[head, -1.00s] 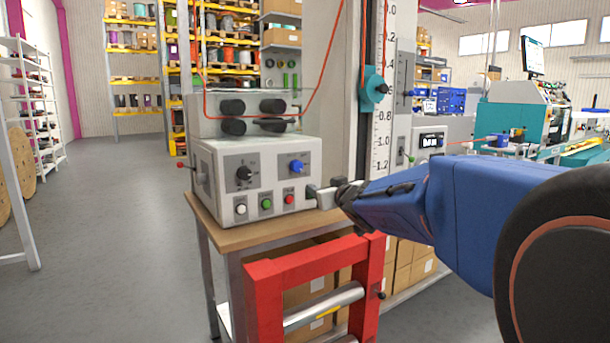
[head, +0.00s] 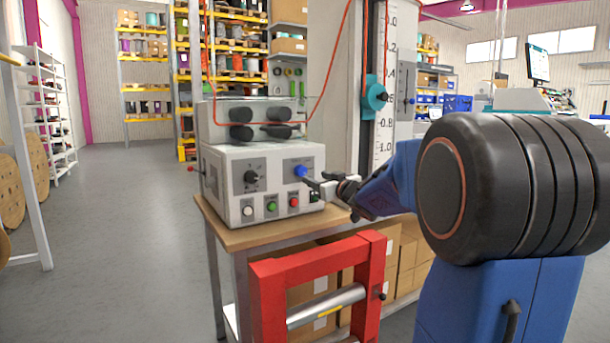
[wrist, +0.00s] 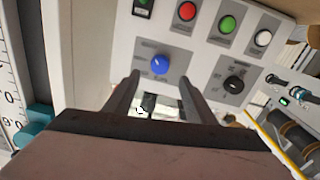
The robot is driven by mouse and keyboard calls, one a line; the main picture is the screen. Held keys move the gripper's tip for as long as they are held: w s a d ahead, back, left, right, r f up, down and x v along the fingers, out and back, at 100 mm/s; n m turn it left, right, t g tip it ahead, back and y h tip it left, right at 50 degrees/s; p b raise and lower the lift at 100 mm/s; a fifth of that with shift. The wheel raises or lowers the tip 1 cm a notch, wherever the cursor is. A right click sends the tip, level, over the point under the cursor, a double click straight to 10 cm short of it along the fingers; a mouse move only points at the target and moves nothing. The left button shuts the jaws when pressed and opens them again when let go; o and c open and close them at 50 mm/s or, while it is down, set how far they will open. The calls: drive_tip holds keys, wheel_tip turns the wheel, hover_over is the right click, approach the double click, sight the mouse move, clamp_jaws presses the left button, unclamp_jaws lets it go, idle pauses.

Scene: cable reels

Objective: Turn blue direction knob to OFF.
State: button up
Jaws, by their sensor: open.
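The blue direction knob (head: 301,170) sits on a grey plate at the upper right of the control box front (head: 270,178). In the wrist view the blue knob (wrist: 160,65) shows beyond and between the two finger tips, apart from them as far as I can tell. The knob's exact pointing is too small to read. My gripper (head: 313,184) is open and empty, just to the right of and slightly below the knob in the head view. In the wrist view my gripper (wrist: 158,82) has its fingers spread to either side of the knob.
A black knob (head: 252,177) is left of the blue one. White (head: 248,211), green (head: 271,207) and red (head: 294,202) buttons sit below. The box stands on a wooden table (head: 245,238) with a red roller frame (head: 262,290) in front. A post with a scale rises behind.

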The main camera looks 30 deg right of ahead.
sight(303, 172)
drive_tip(key=w, duration=0.9)
drive_tip(key=shift+w, duration=0.1)
drive_tip(key=c, duration=1)
